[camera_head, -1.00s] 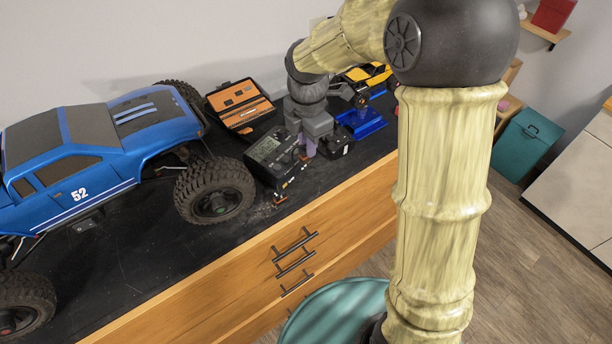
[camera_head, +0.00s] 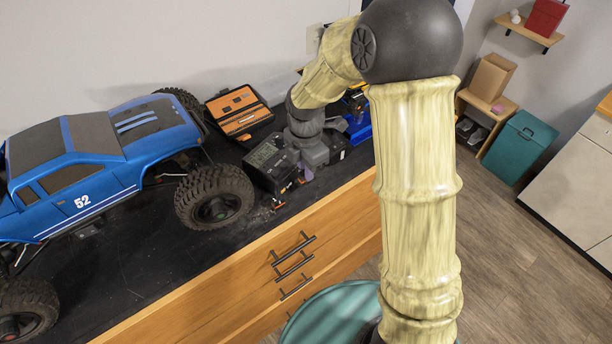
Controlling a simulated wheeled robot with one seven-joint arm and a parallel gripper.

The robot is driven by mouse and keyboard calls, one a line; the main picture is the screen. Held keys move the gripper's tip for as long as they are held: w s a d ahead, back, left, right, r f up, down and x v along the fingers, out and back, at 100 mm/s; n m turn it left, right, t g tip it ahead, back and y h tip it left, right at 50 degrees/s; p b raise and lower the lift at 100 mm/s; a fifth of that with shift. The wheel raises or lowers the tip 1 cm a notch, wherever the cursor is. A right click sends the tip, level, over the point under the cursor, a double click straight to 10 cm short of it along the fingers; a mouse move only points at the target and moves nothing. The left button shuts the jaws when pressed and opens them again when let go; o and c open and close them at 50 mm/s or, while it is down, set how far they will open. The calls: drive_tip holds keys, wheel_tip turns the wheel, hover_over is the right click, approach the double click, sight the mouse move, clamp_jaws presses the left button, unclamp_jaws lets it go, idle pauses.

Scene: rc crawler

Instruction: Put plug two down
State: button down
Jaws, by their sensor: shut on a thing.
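My gripper (camera_head: 307,172) points down at the front right of a black charger with a grey screen (camera_head: 265,157), close to the bench top. Its pale lilac fingertips are shut. The plug between them, taken as plug two, is too small and too hidden to make out. Small orange connector bits (camera_head: 300,182) show beside the fingertips, and another orange-tipped piece (camera_head: 277,204) lies on the bench near its front edge. I cannot tell whether the held plug touches the bench.
A large blue crawler truck (camera_head: 95,165) stands on the left of the black bench (camera_head: 135,262). An open orange-and-black tool case (camera_head: 240,110) lies behind the charger. A blue tray (camera_head: 358,130) is partly hidden behind my arm.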

drive_tip(key=shift+f+p, duration=0.5)
drive_tip(key=shift+f, duration=1.35)
drive_tip(key=shift+f, duration=0.2)
drive_tip(key=c, duration=1.4)
unclamp_jaws()
drive_tip(key=shift+r, duration=0.1)
wheel_tip(320, 180, up, 12)
drive_tip(key=shift+r+b, duration=0.15)
drive_tip(key=shift+b, duration=0.95)
